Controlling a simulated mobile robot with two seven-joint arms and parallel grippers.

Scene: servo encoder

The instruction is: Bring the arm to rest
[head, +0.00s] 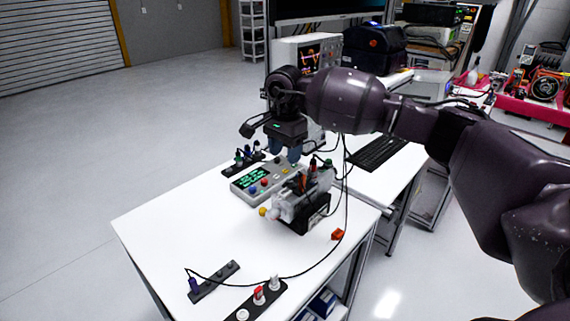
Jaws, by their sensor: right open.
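My right arm reaches in from the right side of the head view. My right gripper (283,154) points down over the far part of the white table (165,230). Its blue-grey fingers are open, and I see nothing held between them. Below it is a grey device (265,182) with a green lit display and several knobs. Just in front and to the right stands a motor-like unit (300,205) on a black base. The fingertips overlap the back of these devices in the picture, so I cannot tell the exact gap. My left gripper is not in view.
Black strips with connectors lie at the front (215,281) and back of the table. A black cable loops over the right side. A small orange-red piece (338,235) lies near the right edge. A keyboard (377,153) is on another table behind. The table's left part is clear.

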